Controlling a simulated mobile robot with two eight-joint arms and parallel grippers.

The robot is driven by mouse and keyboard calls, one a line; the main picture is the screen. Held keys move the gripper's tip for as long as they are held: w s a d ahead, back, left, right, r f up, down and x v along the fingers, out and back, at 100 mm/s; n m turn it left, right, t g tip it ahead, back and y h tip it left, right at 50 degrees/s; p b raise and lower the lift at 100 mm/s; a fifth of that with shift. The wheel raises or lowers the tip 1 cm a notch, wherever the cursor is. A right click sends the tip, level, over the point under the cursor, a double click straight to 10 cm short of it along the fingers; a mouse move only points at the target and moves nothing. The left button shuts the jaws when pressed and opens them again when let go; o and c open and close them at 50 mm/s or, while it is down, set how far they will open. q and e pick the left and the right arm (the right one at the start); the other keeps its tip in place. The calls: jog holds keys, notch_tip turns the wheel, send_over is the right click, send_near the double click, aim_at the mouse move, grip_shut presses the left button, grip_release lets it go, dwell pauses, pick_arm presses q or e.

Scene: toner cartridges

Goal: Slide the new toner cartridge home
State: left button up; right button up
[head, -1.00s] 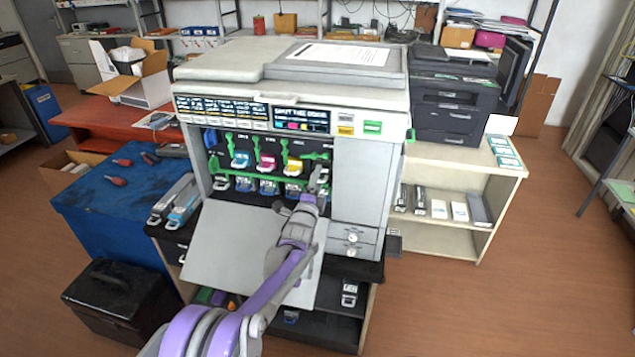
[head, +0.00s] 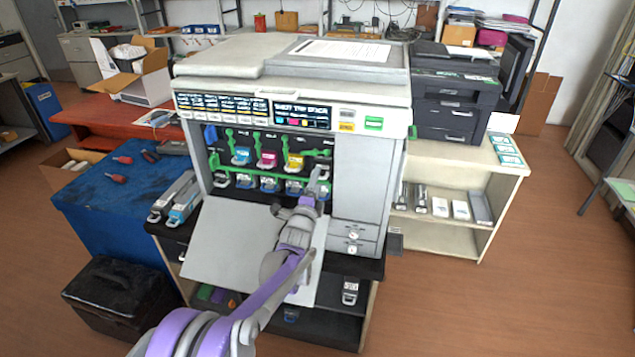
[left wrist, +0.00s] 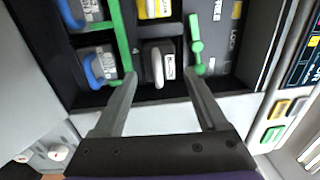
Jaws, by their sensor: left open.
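The printer (head: 360,190) stands with its front door folded down. Its upper row shows blue, magenta and yellow cartridges (head: 294,160) and a rightmost slot that my arm partly covers. My left gripper (head: 320,172) reaches to that slot. In the left wrist view the gripper (left wrist: 161,78) is open. The grey-handled, white-labelled end of a toner cartridge (left wrist: 158,62) sits in the slot between the fingers, with visible gaps on both sides. A green lever (left wrist: 196,45) runs beside it, near FREE and LOCK lettering. My right gripper is not in view.
Lower blue-handled units (left wrist: 98,65) sit beside the slot. Green levers (head: 284,150) stand by the other cartridges. The lowered door (head: 228,240) lies below the arm.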

pick_arm(q)
jog(key=shift+b+v, duration=0.55)
jog(key=shift+v, duration=1.75)
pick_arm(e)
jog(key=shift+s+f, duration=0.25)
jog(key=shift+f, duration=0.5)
